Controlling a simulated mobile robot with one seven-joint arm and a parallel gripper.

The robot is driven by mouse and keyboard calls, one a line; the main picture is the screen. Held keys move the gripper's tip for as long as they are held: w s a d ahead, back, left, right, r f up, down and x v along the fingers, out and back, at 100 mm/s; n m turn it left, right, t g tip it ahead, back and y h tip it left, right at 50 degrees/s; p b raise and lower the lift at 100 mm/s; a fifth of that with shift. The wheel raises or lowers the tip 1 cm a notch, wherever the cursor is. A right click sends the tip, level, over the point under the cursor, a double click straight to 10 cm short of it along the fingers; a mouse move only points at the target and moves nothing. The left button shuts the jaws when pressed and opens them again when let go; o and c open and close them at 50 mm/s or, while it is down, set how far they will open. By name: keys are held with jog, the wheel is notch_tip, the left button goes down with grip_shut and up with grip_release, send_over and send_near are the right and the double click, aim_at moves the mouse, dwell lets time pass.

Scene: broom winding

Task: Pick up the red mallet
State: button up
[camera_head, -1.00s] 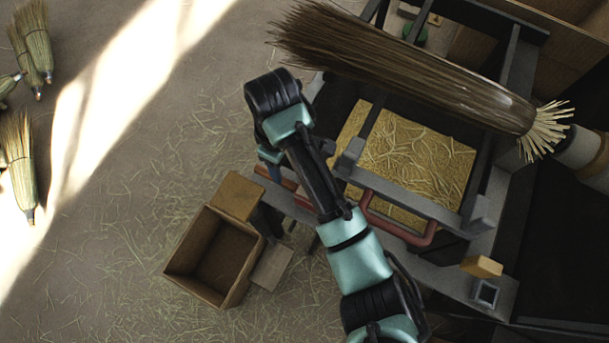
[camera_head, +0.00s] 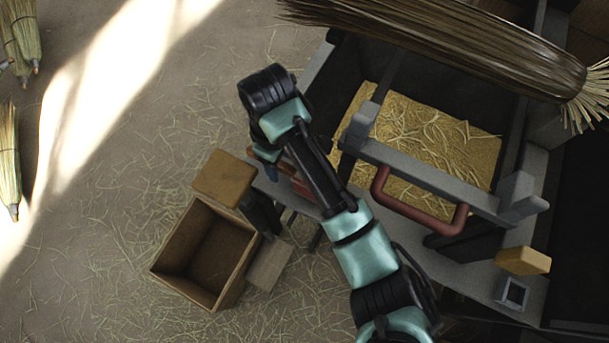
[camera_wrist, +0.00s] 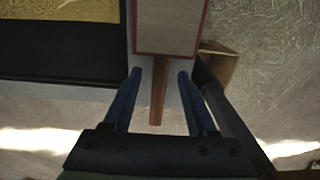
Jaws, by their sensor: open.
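The red mallet shows in the wrist view, with a pale-faced, red-edged head (camera_wrist: 168,30) at the top and a brown wooden handle (camera_wrist: 158,98) pointing down toward me. My gripper (camera_wrist: 158,80) is open, with one blue finger on each side of the handle. I see gaps on both sides and cannot tell its height over the handle. In the head view my gripper (camera_head: 268,160) is mostly hidden by my wrist, above the left end of a grey bench (camera_head: 300,205). Reddish parts (camera_head: 298,186) show beside my arm there; most of the mallet is hidden.
A machine with a straw-filled tray (camera_head: 450,140) and a red bar handle (camera_head: 420,207) stands right of my arm. A large broom (camera_head: 450,45) lies across its top. A wooden crate (camera_head: 205,255) and tan block (camera_head: 225,178) are left.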

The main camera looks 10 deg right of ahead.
jog(key=shift+f+b, duration=0.45)
jog(key=shift+f, duration=0.45)
jog(key=shift+r, duration=0.1)
grip_shut()
